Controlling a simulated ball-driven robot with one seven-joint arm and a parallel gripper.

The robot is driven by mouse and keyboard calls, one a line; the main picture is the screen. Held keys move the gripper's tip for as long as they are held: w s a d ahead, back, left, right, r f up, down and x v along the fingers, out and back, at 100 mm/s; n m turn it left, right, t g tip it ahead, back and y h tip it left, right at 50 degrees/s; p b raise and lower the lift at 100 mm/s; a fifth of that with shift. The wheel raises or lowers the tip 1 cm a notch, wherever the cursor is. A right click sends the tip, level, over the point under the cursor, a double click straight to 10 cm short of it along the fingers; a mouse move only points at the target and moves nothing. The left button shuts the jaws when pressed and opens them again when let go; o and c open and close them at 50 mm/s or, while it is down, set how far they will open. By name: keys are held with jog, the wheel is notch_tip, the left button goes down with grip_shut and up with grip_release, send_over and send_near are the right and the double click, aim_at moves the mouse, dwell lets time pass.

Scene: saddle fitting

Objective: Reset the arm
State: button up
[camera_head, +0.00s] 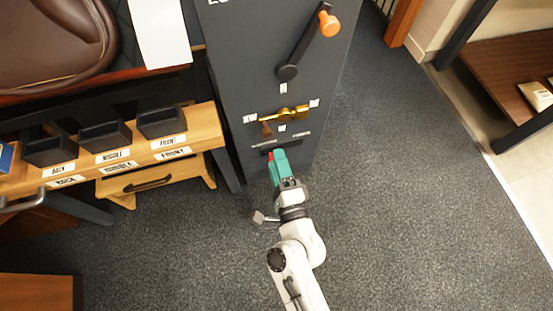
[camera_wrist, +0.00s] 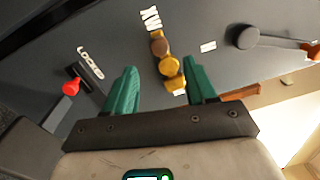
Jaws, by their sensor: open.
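My gripper (camera_head: 277,160) has green fingers and is in front of the lower part of a dark grey cabinet (camera_head: 235,80) in the head view. In the wrist view my gripper (camera_wrist: 160,78) is open, with a clear gap between its fingers. A brass handle (camera_wrist: 166,62) shows in that gap, beyond the fingers; I cannot tell how far off. The brass handle (camera_head: 290,113) lies above the gripper in the head view. A red knob (camera_wrist: 71,88) on a dark slider is left of the fingers, apart from them. Nothing is held.
A black lever (camera_head: 305,48) with an orange knob (camera_head: 329,24) is higher on the cabinet. A brown saddle (camera_head: 50,45) is upper left. The carpet (camera_head: 420,210) at right is clear.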

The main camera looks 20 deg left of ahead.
dwell(0.4)
jog(key=s+d+f+n+g+h, duration=0.2)
jog(key=s+d+n+g+h, duration=0.3)
jog(key=d, duration=0.6)
jog(key=s+d+f+n+g, duration=0.1)
jog(key=d+f+n+g, duration=0.25)
jog(key=d+n, duration=0.45)
jog(key=s+d+r+g+h, duration=0.2)
jog(key=s+d+g+h, duration=0.1)
jog(key=s+d, duration=0.55)
jog(key=s+d+r+g+h, duration=0.2)
jog(key=s+d+g+h, duration=0.1)
jog(key=s+d, duration=0.55)
notch_tip(320, 180, up, 28)
jog(key=w+p, duration=0.2)
jog(key=p, duration=2.7)
jog(key=shift+w+d, duration=0.2)
jog(key=shift+d, duration=0.1)
jog(key=shift+a, duration=0.1)
